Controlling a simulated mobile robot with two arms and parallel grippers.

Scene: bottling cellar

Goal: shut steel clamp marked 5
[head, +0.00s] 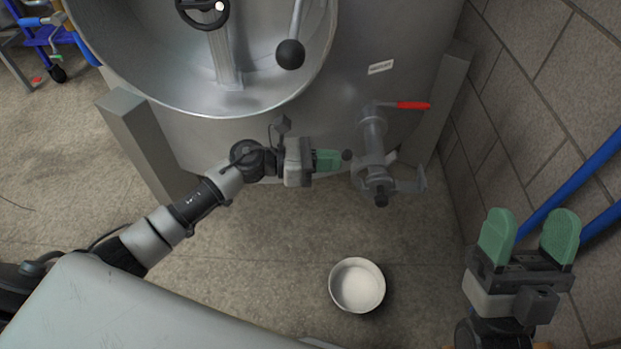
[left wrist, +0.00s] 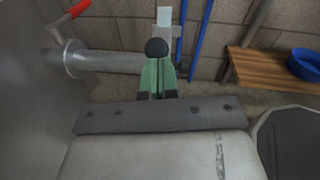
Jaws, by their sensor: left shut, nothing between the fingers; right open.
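A steel outlet pipe (head: 372,140) with a red-handled valve (head: 412,105) comes out of the tank's lower front. A steel clamp (head: 374,178) appears to sit at the pipe's outer end; no number on it is readable. A black ball knob (head: 347,155) stands out to the left of the pipe. My left gripper (head: 334,160) has green fingers, shut and empty, right at this knob. In the left wrist view the knob (left wrist: 156,48) is just beyond the fingertips; I cannot tell whether they touch. My right gripper (head: 528,232) is open and empty, at the right.
The steel tank (head: 240,140) stands behind on thick legs. A white bucket (head: 357,285) is on the floor below the pipe. A block wall (head: 545,90) and blue pipes (head: 575,190) are at the right. A wooden bench (left wrist: 262,73) with a blue bowl (left wrist: 305,65) shows in the left wrist view.

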